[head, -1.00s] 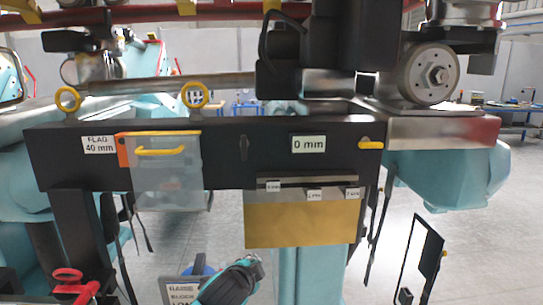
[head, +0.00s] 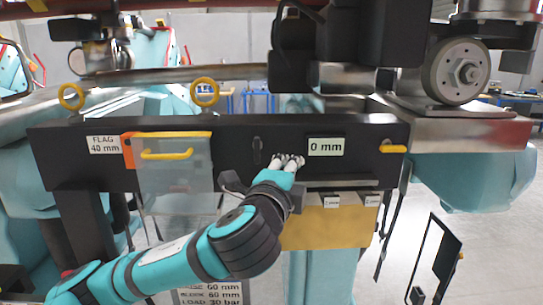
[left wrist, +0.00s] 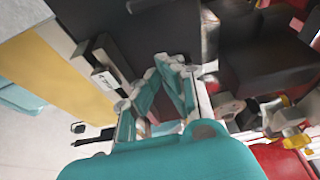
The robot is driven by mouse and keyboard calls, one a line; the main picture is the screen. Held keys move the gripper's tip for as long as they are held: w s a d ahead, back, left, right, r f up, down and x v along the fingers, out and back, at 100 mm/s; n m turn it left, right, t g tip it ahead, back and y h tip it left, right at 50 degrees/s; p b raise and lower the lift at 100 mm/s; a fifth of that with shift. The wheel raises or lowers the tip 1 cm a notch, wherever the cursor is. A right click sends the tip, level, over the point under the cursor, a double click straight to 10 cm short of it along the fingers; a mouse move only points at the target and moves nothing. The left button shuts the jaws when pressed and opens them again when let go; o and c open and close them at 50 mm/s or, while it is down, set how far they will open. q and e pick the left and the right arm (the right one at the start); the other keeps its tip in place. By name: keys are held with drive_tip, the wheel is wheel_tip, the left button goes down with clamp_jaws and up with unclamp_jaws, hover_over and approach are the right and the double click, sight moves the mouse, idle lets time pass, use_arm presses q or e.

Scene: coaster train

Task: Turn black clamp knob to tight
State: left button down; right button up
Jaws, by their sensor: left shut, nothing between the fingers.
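A small black upright knob (head: 257,150) sits on the front of the dark beam (head: 75,160), left of the "0 mm" label (head: 326,147). It is hard to make out against the black surface and I cannot read its setting. My left gripper (head: 290,160) is at the beam's face, to the right of the knob and just below and left of the label; I see a gap between it and the knob. In the left wrist view its fingers (left wrist: 168,72) are shut and empty. I cannot pick out the knob there. My right gripper is not in view.
A clear panel with a yellow handle (head: 167,154) hangs left on the beam, beside a "FLAG 40 mm" label (head: 103,144). A yellow panel (head: 335,230) hangs below my gripper. Yellow rings (head: 205,92) stand on the beam. A yellow-tipped pin (head: 393,149) is at right.

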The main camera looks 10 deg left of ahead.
sight(257, 148)
use_arm(q)
drive_tip(key=shift+w+r+p, duration=0.15)
drive_tip(key=shift+w+p, duration=0.15)
drive_tip(key=shift+w, duration=0.8)
drive_tip(key=a, duration=0.1)
drive_tip(key=s+a+p, duration=0.1)
drive_tip(key=a, duration=0.1)
drive_tip(key=shift+s+a+f, duration=0.15)
drive_tip(key=shift+a+f, duration=0.05)
drive_tip(key=shift+a, duration=0.1)
drive_tip(key=shift+s+a, duration=0.1)
drive_tip(key=shift+s, duration=0.05)
